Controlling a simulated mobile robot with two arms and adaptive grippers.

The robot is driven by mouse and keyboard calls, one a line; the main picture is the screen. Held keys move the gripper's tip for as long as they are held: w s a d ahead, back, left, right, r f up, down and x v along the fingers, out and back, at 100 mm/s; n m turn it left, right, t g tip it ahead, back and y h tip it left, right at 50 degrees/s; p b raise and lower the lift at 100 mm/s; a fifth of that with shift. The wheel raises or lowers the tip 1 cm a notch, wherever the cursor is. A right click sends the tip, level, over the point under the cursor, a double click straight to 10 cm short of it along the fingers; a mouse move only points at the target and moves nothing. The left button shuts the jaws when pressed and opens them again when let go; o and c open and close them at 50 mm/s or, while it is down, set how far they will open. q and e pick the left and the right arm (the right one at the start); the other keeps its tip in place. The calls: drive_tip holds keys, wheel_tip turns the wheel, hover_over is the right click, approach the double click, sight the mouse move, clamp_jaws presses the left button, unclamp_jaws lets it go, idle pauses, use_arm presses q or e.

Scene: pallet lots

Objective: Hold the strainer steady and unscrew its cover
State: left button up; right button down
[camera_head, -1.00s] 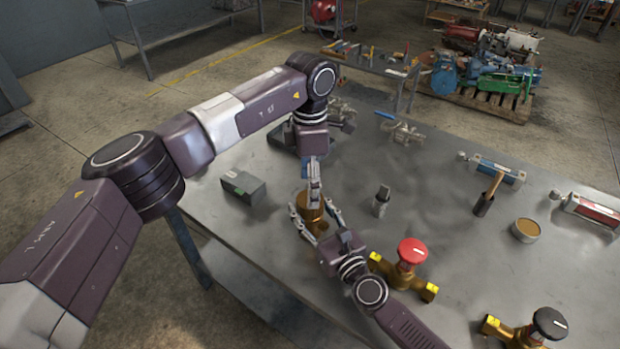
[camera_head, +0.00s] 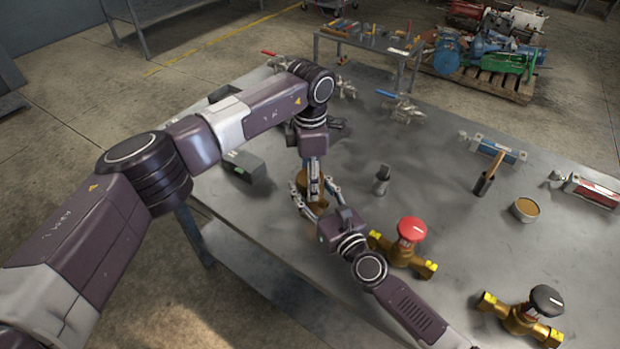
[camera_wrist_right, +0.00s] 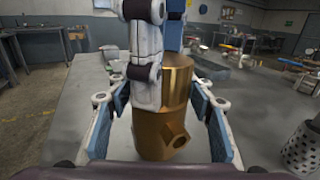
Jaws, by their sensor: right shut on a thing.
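The brass strainer (camera_wrist_right: 168,120) stands upright in the middle of the right wrist view, with a hexagonal boss low on its near side. In the head view the strainer (camera_head: 300,183) is mostly hidden by my grippers. My right gripper (camera_head: 317,205) comes from the lower right and is shut on the strainer's body, with one blue-padded finger on each side. My left gripper (camera_head: 314,182) points down from above at the strainer's top. In the wrist view one left finger is in front of the top and another part is behind. Whether it grips the cover is hidden.
A red-handled brass valve (camera_head: 408,240) stands close to my right arm, and a black-handled one (camera_head: 530,310) is farther right. A dark grey box (camera_head: 245,167) lies left of the strainer. A perforated metal cylinder (camera_wrist_right: 302,147) stands at right in the wrist view. The central tabletop is mostly clear.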

use_arm(q)
drive_tip(key=c, duration=0.4)
drive_tip(key=n, duration=0.4)
drive_tip(key=shift+n, duration=0.3)
drive_tip(key=n, duration=0.4)
drive_tip(key=shift+w+a, duration=0.1)
drive_tip(key=o, duration=1.3)
drive_tip(key=shift+r, duration=0.1)
